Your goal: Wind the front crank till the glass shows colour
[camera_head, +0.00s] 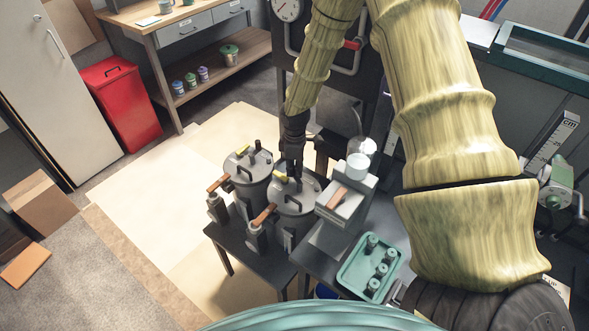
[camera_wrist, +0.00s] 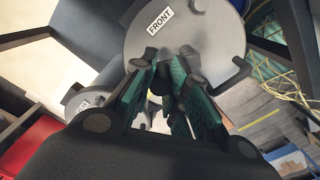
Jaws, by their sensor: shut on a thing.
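The front drum (camera_wrist: 215,32) has a round grey lid with a white FRONT label; in the head view the nearer grey drum (camera_head: 295,203) stands on a dark stand. My gripper (camera_wrist: 162,72) has green-padded fingers and is shut on the dark front crank (camera_wrist: 188,54) above this lid. The fingers hide much of the crank. In the head view, my gripper (camera_head: 292,170) points down at the nearer lid. A rounded glass (camera_head: 361,150) stands on a grey box right of the drums; it looks clear and whitish, with no strong colour.
The second drum (camera_head: 243,171) stands close behind and left of the front one. Orange-handled levers (camera_head: 264,214) jut out left. A green tray (camera_head: 359,287) with several dark pieces lies at front right. Open floor (camera_head: 160,215) lies left.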

